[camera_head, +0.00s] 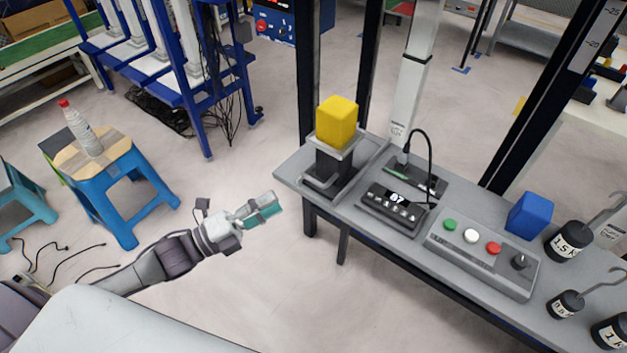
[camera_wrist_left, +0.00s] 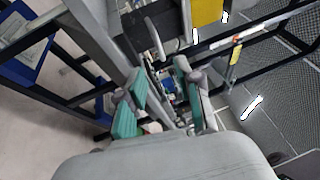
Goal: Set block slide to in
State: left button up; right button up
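A yellow block (camera_head: 337,121) sits on a grey plate (camera_head: 331,146) on a dark stand (camera_head: 333,170) at the table's far left end. A grey bar handle (camera_head: 322,187) shows low at the stand's front. My left gripper (camera_head: 264,207) is left of the table end, apart from the stand and holding nothing. In the left wrist view, my left gripper (camera_wrist_left: 163,102) has its teal-padded fingers spread apart, and the yellow block (camera_wrist_left: 207,12) shows at the top. My right gripper is in neither view.
The grey table (camera_head: 380,240) carries a display box (camera_head: 394,209), a button panel (camera_head: 482,252), a blue block (camera_head: 529,215) and black weights (camera_head: 568,241). A blue stool (camera_head: 113,183) with a bottle stands left. Floor between stool and table is clear apart from my arm.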

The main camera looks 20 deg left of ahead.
aim_at(314, 180)
pick_arm(q)
jog(key=p+x, duration=0.1)
jog(key=x, duration=1)
jog(key=shift+a, duration=0.1)
grip_shut()
jog(key=shift+w, duration=0.1)
